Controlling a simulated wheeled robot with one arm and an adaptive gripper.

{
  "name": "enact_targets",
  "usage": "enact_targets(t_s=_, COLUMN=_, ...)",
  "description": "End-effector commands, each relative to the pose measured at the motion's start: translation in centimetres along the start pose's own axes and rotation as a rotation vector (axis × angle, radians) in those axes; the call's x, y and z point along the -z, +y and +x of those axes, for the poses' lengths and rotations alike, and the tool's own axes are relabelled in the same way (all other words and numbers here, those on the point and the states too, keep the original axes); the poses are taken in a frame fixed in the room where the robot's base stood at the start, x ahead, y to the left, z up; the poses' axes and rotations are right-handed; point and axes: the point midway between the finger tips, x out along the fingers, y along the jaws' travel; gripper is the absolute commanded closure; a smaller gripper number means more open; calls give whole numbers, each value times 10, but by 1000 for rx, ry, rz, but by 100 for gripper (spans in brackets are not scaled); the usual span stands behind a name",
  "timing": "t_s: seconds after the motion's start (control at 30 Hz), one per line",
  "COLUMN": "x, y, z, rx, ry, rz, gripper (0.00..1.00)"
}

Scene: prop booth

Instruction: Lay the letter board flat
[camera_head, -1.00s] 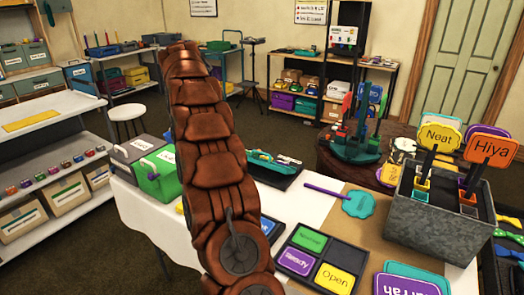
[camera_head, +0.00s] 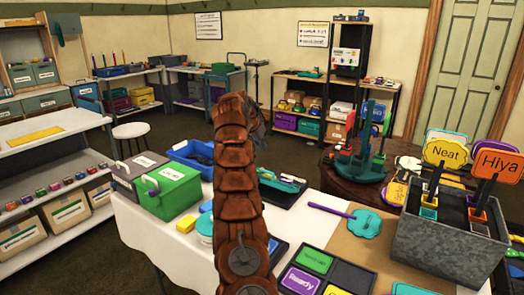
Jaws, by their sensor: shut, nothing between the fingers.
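No object is clearly marked as the letter board. A dark board with coloured word tiles (camera_head: 348,278), reading "Ready" and a green one above it, lies flat on the near table, cut off at the bottom edge. A black upright stand with a white lettered panel (camera_head: 346,58) rises over the back shelf; I cannot tell whether either is the letter board. My brown segmented arm rises through the middle of the view and bends at its top.
The near table (camera_head: 150,225) carries a green box (camera_head: 172,192), a blue bin (camera_head: 190,152), a teal paddle (camera_head: 364,224) and a grey metal box (camera_head: 440,235) with "Neat" and "Hiya" signs. A white stool (camera_head: 131,130) stands at left. Carpet is open behind the table.

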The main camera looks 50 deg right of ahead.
Motion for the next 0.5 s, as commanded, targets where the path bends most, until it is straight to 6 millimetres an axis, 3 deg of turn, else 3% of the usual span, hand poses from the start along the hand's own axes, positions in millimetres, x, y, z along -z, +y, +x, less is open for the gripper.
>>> enact_targets(t_s=0.2, x=0, y=1, z=38, rx=-4, ry=-5, rz=-1, gripper=100)
enact_targets(t_s=0.5, x=0, y=1, z=72, rx=-2, ry=-3, rz=-2, gripper=100)
